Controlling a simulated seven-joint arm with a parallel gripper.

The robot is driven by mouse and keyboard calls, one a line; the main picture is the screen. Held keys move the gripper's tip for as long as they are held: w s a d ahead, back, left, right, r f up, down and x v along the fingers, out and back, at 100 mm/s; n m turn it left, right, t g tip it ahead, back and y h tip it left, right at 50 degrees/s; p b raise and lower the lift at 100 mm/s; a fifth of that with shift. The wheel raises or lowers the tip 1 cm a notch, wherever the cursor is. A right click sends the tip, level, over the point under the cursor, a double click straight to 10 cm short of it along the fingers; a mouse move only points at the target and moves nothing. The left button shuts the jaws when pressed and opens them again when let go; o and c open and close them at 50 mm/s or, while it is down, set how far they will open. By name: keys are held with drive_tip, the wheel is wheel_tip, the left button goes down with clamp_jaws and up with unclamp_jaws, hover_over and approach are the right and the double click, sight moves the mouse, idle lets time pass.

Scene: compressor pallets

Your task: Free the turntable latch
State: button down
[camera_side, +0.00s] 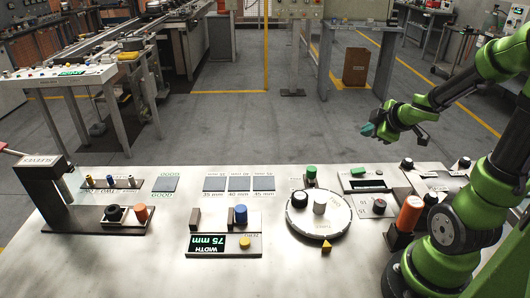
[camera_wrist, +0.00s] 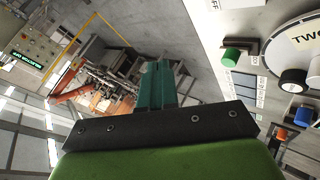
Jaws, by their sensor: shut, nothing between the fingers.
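The turntable, a round white disc (camera_side: 335,226), lies on the white bench right of centre. It carries a black knob (camera_side: 299,199) and a pale cylinder (camera_side: 320,203). Behind its far edge a green knob (camera_side: 311,171) sits on a small dark bracket; I cannot tell whether this is the latch. My gripper (camera_side: 368,129), with teal fingers, is raised beyond the bench's far edge, apart from the turntable. Its fingers (camera_wrist: 158,70) are together and empty.
A slotted box (camera_side: 362,180) and an orange cylinder (camera_side: 410,213) stand right. A black press (camera_side: 48,192) is far left.

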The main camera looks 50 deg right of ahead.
drive_tip(key=s+a+f+n+g+y, duration=0.1)
drive_tip(key=s+a+f+n+y, duration=0.25)
drive_tip(key=a+n+y, duration=0.35)
approach(312, 180)
drive_tip(key=shift+n, duration=0.3)
drive_tip(key=a+f, duration=0.1)
drive_tip(key=s+a+f, duration=0.1)
drive_tip(key=f, duration=0.1)
drive_tip(key=shift+a, duration=0.25)
drive_tip(key=w, duration=0.3)
drive_tip(key=shift+d+f, duration=0.25)
drive_tip(key=shift+d, duration=0.15)
drive_tip(key=shift+w+d, duration=0.15)
drive_tip(key=shift+w, duration=0.4)
